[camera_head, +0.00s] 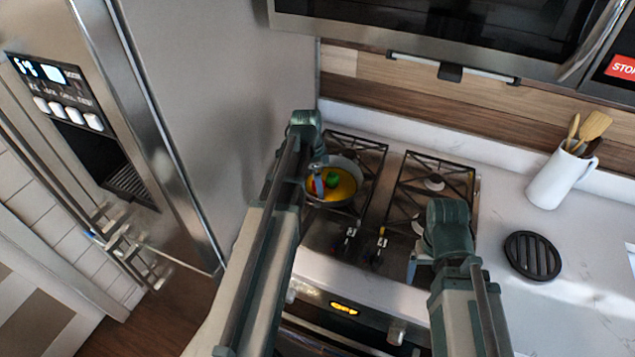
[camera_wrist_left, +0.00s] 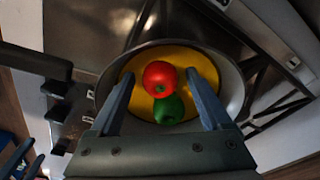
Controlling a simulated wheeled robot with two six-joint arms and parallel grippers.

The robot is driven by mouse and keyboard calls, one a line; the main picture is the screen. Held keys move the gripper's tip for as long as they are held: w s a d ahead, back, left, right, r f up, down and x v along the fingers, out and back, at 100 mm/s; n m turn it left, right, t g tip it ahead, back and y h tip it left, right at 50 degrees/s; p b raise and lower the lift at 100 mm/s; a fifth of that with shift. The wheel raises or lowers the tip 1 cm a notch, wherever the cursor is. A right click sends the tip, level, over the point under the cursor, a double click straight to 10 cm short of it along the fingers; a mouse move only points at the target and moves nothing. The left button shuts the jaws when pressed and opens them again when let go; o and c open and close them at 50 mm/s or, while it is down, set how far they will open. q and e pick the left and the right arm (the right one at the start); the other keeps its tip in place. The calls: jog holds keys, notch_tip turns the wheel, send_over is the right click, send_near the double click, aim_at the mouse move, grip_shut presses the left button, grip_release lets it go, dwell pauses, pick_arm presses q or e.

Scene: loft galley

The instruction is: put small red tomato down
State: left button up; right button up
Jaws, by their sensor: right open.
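A small red tomato (camera_wrist_left: 160,77) sits in a grey pan (camera_wrist_left: 236,88) with a yellow inside, touching a green round vegetable (camera_wrist_left: 168,112) in the left wrist view. The pan (camera_head: 346,160) stands on the left side of the stove; the green vegetable (camera_head: 332,180) shows in it, with red beside it. My left gripper (camera_wrist_left: 159,74) is over the pan, its fingers spread on either side of the tomato with gaps between. In the head view my left gripper (camera_head: 317,178) partly covers the pan. My right gripper (camera_head: 420,266) is open above the stove's front right; its fingertips are mostly hidden.
A white utensil jug (camera_head: 560,180) and a black round trivet (camera_head: 532,255) stand on the counter at right. A steel fridge (camera_head: 210,100) rises close on the left. A microwave (camera_head: 430,35) hangs above the stove. The right burner grate (camera_head: 433,185) is bare.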

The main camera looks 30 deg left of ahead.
aim_at(313, 183)
pick_arm(q)
notch_tip(313, 183, up, 12)
jog(key=a+p, duration=0.1)
jog(key=p, duration=1.1)
jog(key=shift+s+r, duration=0.15)
jog(key=shift+s, duration=0.25)
pick_arm(e)
notch_tip(313, 183, up, 12)
pick_arm(q)
jog(key=shift+a, duration=0.1)
jog(key=f+b, duration=0.8)
jog(key=w+d+f+b, duration=0.1)
jog(key=f+b, duration=0.3)
jog(key=shift+d+f, duration=0.1)
jog(key=shift+f, duration=0.05)
pick_arm(e)
notch_tip(313, 183, down, 12)
pick_arm(q)
jog(key=shift+s, duration=0.1)
